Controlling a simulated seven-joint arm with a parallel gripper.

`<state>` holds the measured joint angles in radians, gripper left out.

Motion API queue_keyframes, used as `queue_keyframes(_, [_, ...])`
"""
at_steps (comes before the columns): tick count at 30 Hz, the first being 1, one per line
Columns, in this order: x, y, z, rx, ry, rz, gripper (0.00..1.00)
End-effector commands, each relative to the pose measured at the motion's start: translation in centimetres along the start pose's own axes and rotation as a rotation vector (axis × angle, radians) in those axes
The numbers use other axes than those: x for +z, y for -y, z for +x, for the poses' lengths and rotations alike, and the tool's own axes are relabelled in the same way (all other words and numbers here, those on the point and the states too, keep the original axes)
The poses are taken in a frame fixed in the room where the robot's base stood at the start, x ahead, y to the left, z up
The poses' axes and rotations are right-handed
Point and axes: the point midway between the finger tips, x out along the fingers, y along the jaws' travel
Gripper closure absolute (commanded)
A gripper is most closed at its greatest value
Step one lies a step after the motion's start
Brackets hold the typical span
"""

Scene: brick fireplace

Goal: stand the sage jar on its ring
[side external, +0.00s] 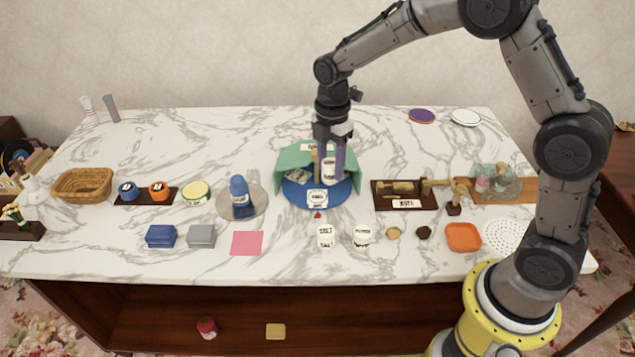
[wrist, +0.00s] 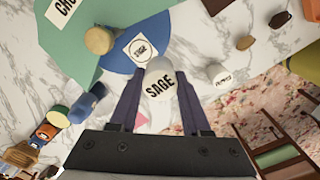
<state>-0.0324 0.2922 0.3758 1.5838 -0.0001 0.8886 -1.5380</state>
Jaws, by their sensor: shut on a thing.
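The sage jar (wrist: 160,85) is white with black SAGE lettering, seen in the wrist view between my fingers. My gripper (wrist: 158,92) is shut on it. In the side view my gripper (side external: 328,160) holds the jar (side external: 328,170) above the round blue mat (side external: 292,194); whether its base touches anything is hard to tell. The ring is printed on a white square card marked SAGE (side external: 317,198) at the mat's front edge. In the wrist view the ring card (wrist: 141,49) lies just beyond the jar and is bare.
A green cloth or stand (side external: 291,157) rises behind the mat. A round tan-topped thing (wrist: 99,40) shows beside the ring card. A blue bottle (side external: 239,192) stands on a round plate to the left.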

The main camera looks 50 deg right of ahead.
Motion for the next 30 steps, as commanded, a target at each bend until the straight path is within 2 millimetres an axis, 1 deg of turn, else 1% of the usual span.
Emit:
queue_keyframes(1, [0.0, -0.7, 1.2, -0.005, 0.0, 0.0, 1.0])
queue_keyframes(3, [-0.1, -1.7, 2.2, -0.004, 0.0, 0.0, 1.0])
queue_keyframes(7, [-0.1, -2.9, 3.6, -0.002, 0.0, 0.0, 1.0])
queue_keyframes(14, [-0.1, -3.8, 4.7, -0.001, 0.0, 0.0, 1.0])
queue_keyframes(21, [-0.1, -3.9, 7.7, -0.002, 0.0, 0.0, 1.0])
queue_keyframes(30, [-0.1, -3.9, 7.9, -0.001, 0.0, 0.0, 1.0])
